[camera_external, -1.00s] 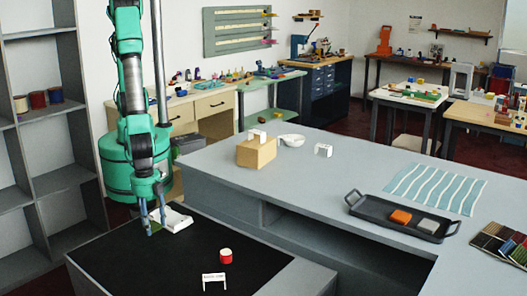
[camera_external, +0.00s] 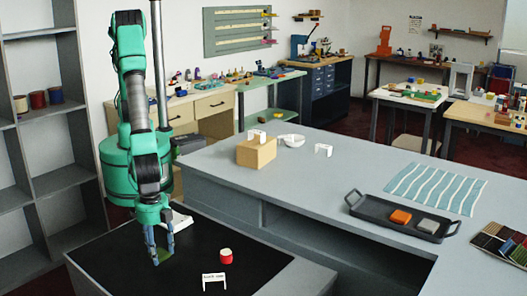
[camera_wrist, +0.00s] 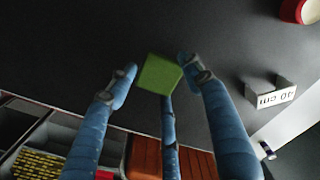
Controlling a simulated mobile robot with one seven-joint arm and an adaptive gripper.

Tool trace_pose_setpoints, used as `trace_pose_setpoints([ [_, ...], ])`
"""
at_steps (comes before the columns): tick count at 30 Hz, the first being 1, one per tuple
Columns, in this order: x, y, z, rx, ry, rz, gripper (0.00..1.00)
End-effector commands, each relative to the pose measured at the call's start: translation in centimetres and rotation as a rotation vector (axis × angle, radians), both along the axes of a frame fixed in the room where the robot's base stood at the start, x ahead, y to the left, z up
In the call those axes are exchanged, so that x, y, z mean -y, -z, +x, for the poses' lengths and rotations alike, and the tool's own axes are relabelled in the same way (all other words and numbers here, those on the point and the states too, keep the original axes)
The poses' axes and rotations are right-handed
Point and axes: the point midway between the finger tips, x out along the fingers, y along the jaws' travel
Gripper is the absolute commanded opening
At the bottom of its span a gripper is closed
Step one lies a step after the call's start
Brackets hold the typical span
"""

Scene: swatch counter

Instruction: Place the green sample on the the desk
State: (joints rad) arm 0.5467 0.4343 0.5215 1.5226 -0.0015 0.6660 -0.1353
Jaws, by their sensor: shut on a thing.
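The green sample (camera_wrist: 159,74) is a small flat square held between the fingers of my gripper (camera_wrist: 158,84) in the wrist view. In the external view my gripper (camera_external: 164,253) points down over the black top (camera_external: 200,270) of the low grey unit at the front. The green sample (camera_external: 162,255) shows only partly there, between the fingertips. I cannot tell whether it touches the black top or hangs just above it. The larger grey counter (camera_external: 300,165) stands behind and to the right.
A red and white pot (camera_external: 226,256) and a white "40 cm" sign (camera_external: 213,278) stand on the black top, right of my gripper. A white holder (camera_external: 181,221) is behind it. A dark tray (camera_external: 370,210) with orange and grey samples lies on the counter.

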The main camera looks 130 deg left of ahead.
Motion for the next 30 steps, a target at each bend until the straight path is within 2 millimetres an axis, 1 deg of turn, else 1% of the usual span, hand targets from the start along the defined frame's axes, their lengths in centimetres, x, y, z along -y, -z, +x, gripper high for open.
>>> trace_pose_setpoints([
  [11, 0.1, 0.1, 0.1, 0.0, 0.0, 0.0, 0.37],
  [14, 0.1, 0.8, 0.1, 0.0, 0.0, 0.0, 0.37],
  [21, 0.1, 3.3, 0.1, -0.001, 0.0, 0.0, 0.37],
  [24, 0.1, 3.6, 0.1, 0.0, 0.0, 0.0, 0.37],
  [30, 0.1, 3.5, 0.1, 0.001, 0.0, 0.0, 0.37],
])
